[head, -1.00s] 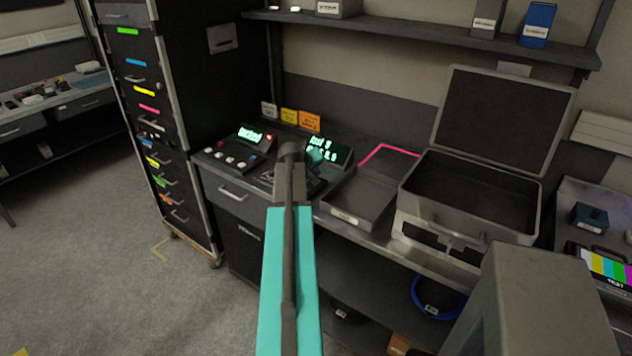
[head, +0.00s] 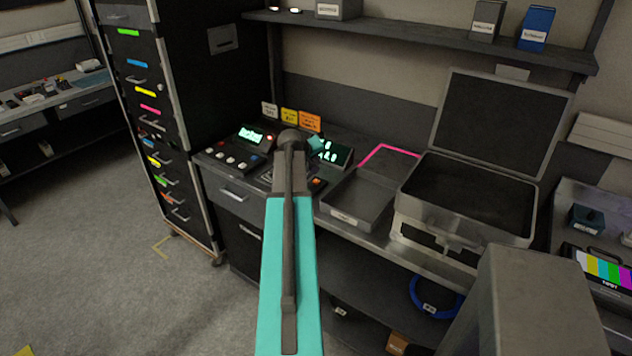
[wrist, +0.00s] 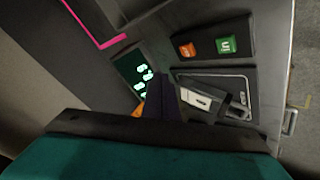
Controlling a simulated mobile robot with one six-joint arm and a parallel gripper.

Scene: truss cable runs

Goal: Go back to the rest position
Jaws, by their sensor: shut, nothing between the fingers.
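My teal arm reaches up the middle of the head view, over the bench. Its dark wrist joint hides most of my gripper there; only a small teal part shows to its right. In the wrist view my gripper (wrist: 165,92) is shut, with its dark fingers together and empty. It hangs above the control console, apart from it as far as I can tell. Beyond it are a lit green display (wrist: 142,75), an orange button (wrist: 187,49), a green button (wrist: 230,45) and a panel with a pale switch or handle (wrist: 205,99).
A shallow grey tray (head: 345,217) lies right of the console, near a pink outline (head: 392,148). An open case (head: 462,235) stands further right. A shelf (head: 430,38) runs above the bench. A tall drawer cabinet (head: 185,130) stands left. The floor (head: 90,265) at left is clear.

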